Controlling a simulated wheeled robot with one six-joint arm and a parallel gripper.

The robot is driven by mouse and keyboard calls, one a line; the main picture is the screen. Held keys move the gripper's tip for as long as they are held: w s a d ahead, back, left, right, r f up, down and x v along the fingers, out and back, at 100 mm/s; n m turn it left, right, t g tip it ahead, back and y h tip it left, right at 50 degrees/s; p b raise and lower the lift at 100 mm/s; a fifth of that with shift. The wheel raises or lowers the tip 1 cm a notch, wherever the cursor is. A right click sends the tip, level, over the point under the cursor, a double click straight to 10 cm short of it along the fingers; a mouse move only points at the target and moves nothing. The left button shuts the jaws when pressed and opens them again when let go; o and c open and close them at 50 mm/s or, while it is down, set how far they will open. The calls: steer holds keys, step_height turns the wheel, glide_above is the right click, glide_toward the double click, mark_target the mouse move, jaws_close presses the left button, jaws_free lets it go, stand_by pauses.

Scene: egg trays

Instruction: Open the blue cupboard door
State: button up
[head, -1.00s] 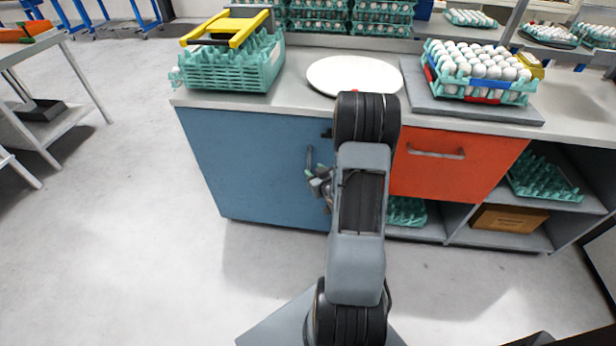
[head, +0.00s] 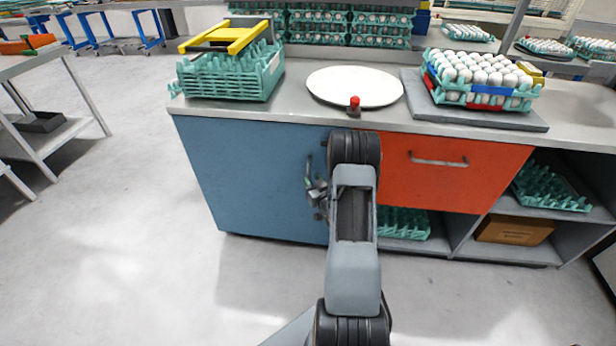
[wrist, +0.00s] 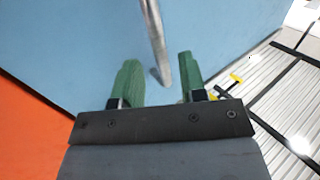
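The blue cupboard door (head: 250,180) is on the left of the counter front and looks closed. Its upright metal handle (head: 308,168) is near the door's right edge. My gripper (head: 316,190) is at the handle, partly hidden by my arm. In the wrist view, my gripper (wrist: 158,82) has its two green fingers apart. The handle (wrist: 156,45) runs down from the top, and its end lies between the fingers in the picture. I see no finger touching it. The blue door (wrist: 75,45) fills the background there.
An orange drawer (head: 425,180) with a bar handle is right of the door, above open shelves. A white disc (head: 355,84), a red knob (head: 354,102) and egg trays (head: 484,80) are on the counter. The floor (head: 130,240) left of the door is clear.

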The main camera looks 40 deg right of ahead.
mark_target(309, 176)
steer(key=shift+w+d, duration=0.15)
steer(key=shift+w, duration=0.75)
steer(key=shift+w+d, duration=0.15)
steer(key=shift+w, duration=0.75)
steer(key=shift+c, duration=0.5)
jaws_close()
